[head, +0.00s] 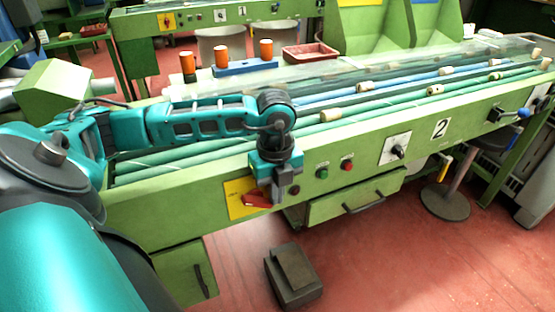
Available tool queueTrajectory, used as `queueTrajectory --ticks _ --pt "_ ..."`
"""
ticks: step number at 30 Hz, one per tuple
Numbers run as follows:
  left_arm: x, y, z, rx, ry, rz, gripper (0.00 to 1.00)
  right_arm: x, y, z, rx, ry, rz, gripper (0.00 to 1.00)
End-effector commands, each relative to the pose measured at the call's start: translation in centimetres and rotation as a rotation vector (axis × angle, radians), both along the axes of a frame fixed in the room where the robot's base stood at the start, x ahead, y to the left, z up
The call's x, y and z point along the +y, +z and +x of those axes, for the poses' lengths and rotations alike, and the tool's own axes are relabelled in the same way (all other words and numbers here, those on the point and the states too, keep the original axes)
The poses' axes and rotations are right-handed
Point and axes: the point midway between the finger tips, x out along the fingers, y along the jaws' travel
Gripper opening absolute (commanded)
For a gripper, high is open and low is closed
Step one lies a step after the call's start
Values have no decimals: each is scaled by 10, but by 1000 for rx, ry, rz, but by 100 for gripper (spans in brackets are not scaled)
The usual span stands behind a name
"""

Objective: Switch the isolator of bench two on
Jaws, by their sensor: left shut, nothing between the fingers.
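The bench with the number 2 (440,129) on its green front panel runs across the view. Its isolator has a yellow plate (236,191) and a red handle (254,199) low on the panel's left part. The handle looks slanted, close to level, and is partly hidden by my gripper. My left gripper (277,199) points down in front of the panel, at the right of the plate and over the handle's right end. It is shut with nothing in it. I cannot tell whether it touches the handle. My right gripper is out of view.
Green (322,173) and red (347,165) buttons and a rotary switch (398,152) sit to the right. A drawer (355,198) is below them. A dark pedal box (293,275) stands on the red floor. Rollers with corks lie behind the panel.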

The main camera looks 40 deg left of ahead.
Motion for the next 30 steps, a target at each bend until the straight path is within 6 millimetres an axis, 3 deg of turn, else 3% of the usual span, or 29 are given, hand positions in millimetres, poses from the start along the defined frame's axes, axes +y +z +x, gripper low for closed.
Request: queueTrajectory --ticks 13,30 --pt "-1 -17 3 1 -1 0 0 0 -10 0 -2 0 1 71" --pt "-1 -18 3 0 -1 0 0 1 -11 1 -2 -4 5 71"
